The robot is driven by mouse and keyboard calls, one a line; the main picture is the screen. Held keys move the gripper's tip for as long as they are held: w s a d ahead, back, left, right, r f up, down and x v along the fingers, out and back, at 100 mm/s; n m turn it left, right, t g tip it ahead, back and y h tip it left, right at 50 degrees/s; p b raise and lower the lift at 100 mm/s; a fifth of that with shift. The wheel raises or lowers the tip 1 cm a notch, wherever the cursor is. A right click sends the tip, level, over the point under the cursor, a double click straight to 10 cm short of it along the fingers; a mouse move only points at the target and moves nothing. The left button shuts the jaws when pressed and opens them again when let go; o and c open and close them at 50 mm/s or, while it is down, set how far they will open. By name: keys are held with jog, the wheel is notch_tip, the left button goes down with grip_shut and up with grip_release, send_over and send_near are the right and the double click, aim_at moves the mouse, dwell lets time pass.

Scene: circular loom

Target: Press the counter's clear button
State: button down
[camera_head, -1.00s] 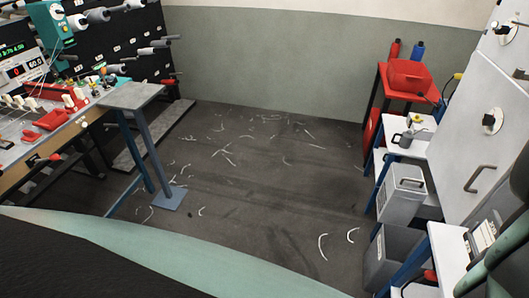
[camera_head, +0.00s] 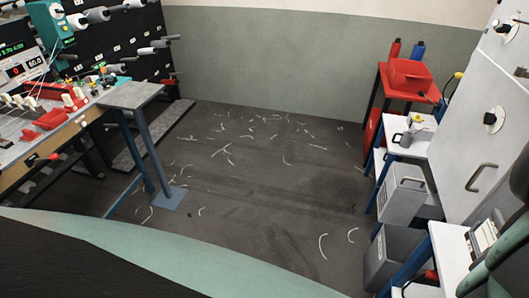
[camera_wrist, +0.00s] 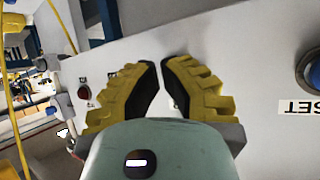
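My gripper (camera_wrist: 162,68) has two yellow ribbed fingers with black inner pads. The tips are close together with a narrow gap, and nothing shows between them. The fingers are over a pale panel (camera_wrist: 245,50) in the wrist view. In the head view, a lit digit display (camera_head: 24,70) stands at far left. I cannot make out a clear button.
A bench (camera_head: 130,95) with levers and red parts is at left. A red shelf (camera_head: 409,75), white side tables (camera_head: 405,147) and grey bins (camera_head: 402,192) line the right, beside a white cabinet (camera_head: 490,130). The floor (camera_head: 265,180) between is open, with scattered pale scraps.

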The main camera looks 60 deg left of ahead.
jog(key=shift+s, duration=0.1)
jog(key=shift+s+a+r, duration=0.1)
jog(key=shift+s+a, duration=0.4)
jog(key=shift+a, duration=0.1)
jog(key=s+a+b, duration=0.2)
jog(key=s+a, duration=0.1)
jog(key=a, duration=0.1)
jog(key=shift+s, duration=0.15)
dwell(0.6)
dwell(0.6)
